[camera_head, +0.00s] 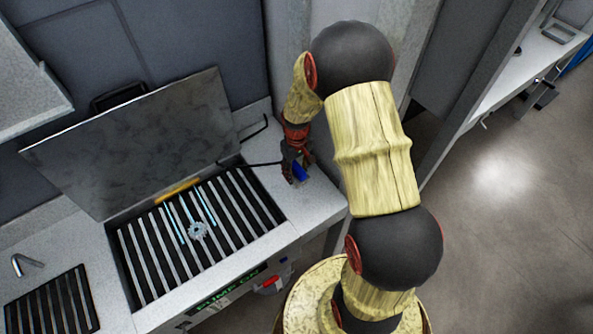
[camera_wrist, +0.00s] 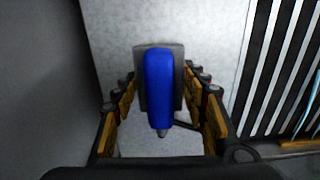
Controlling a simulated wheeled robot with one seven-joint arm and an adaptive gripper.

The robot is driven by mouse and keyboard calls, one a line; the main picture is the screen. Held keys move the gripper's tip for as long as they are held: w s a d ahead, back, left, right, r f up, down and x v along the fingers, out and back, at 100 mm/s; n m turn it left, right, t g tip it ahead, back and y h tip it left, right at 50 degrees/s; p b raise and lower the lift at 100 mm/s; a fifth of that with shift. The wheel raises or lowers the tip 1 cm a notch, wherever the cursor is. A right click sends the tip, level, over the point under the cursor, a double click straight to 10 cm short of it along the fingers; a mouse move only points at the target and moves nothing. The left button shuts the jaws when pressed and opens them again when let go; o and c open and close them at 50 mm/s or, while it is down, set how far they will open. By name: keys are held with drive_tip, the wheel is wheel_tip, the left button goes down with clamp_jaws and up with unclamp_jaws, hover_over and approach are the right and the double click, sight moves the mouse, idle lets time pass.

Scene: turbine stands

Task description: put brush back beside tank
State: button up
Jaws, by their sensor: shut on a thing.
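The brush shows as a blue handle with a grey block behind it in the wrist view (camera_wrist: 158,85). My gripper (camera_wrist: 162,95) has its fingers on either side of it and is shut on it. In the head view my gripper (camera_head: 294,168) points down over the pale counter just right of the tank, with the blue of the brush (camera_head: 301,172) at its tip. The tank (camera_head: 262,232) is open, with its dark lid (camera_head: 135,145) tilted up behind it. I cannot tell whether the brush touches the counter.
A grey toothed part (camera_head: 197,230) and light-blue rods lie on the tank's slats. A yellow strip (camera_head: 177,190) lies at its back edge. A thin black rod or hose runs from the tank towards my gripper. The pale counter (camera_head: 312,207) is clear in front of my gripper.

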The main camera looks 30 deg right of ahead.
sight(296, 166)
drive_tip(key=shift+f, duration=0.3)
drive_tip(key=o, duration=1.3)
drive_tip(key=shift+o, duration=0.8)
drive_tip(key=shift+r+p, duration=2.25)
drive_tip(key=shift+r, duration=1.3)
